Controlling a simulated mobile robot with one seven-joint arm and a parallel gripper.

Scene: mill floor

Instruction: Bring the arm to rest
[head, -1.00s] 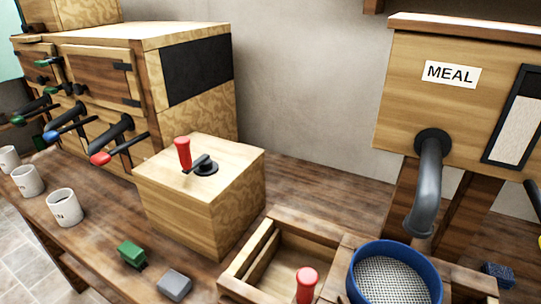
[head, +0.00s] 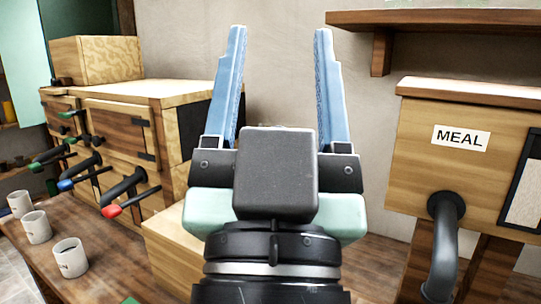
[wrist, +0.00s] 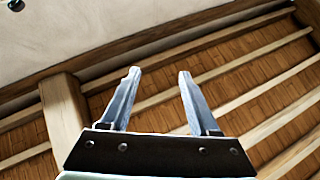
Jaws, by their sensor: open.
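My gripper (head: 280,85) is raised in the middle of the head view, its two blue fingers pointing up and spread wide apart with nothing between them. In the wrist view my gripper (wrist: 155,95) is also open and empty, and it faces a wooden beamed ceiling (wrist: 255,75) and a pale wall (wrist: 120,25). My gripper and wrist hide part of the bench and much of the wooden box behind them.
A wooden MEAL bin (head: 470,165) with a grey spout (head: 443,235) stands at the right, under a shelf (head: 450,22). At the left is a cabinet (head: 165,90) with coloured-handled taps. Several white mugs (head: 70,257) stand on the bench (head: 110,240).

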